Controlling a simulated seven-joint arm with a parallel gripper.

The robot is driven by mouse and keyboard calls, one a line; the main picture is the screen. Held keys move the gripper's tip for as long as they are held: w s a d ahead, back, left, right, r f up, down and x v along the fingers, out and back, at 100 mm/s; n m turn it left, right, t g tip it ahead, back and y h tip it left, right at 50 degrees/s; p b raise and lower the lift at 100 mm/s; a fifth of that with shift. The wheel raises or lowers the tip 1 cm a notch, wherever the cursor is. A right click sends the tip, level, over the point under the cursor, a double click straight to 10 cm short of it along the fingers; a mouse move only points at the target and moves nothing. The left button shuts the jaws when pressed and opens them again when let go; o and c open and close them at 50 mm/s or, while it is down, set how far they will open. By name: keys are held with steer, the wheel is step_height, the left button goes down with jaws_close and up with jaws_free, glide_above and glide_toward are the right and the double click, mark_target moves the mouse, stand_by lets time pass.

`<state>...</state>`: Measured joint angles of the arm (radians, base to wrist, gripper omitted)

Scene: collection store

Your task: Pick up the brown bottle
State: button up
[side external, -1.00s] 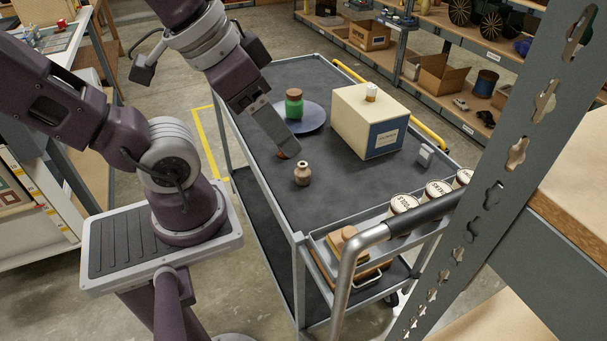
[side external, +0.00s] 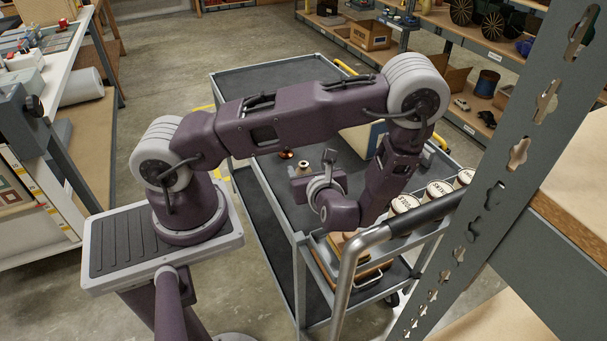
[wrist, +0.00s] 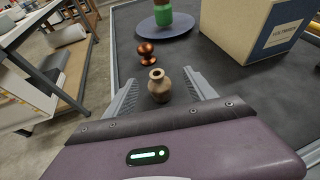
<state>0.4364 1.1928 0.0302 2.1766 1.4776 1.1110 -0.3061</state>
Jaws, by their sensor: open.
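The brown bottle (wrist: 158,86), small with a round body and a narrow flared neck, stands upright on the dark cart top. In the wrist view it shows between the two grey fingers of my gripper (wrist: 160,80), with a gap on each side. My gripper is open and holds nothing. In the side view only the bottle's upper part (side external: 304,164) shows; my gripper (side external: 316,186) hides the rest. Whether the fingertips are level with the bottle is hard to tell.
A copper knob-shaped piece (wrist: 145,52) stands just beyond the bottle. A blue plate (wrist: 178,29) with a green jar (wrist: 163,16) lies farther back. A large cream box (wrist: 240,25) is at the right. White-lidded containers (side external: 438,189) line the cart's near side. The cart's left edge is close.

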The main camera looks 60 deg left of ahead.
mark_target(302, 168)
steer(key=shift+w+f+m+t, duration=0.1)
steer(key=shift+f+m+t, duration=0.2)
steer(key=shift+f+m, duration=0.4)
steer(key=shift+a+f, duration=0.25)
steer(key=shift+f, duration=0.1)
steer(key=x, duration=0.6)
steer(key=shift+s+a+f, duration=0.3)
steer(key=shift+a, duration=0.05)
jaws_close()
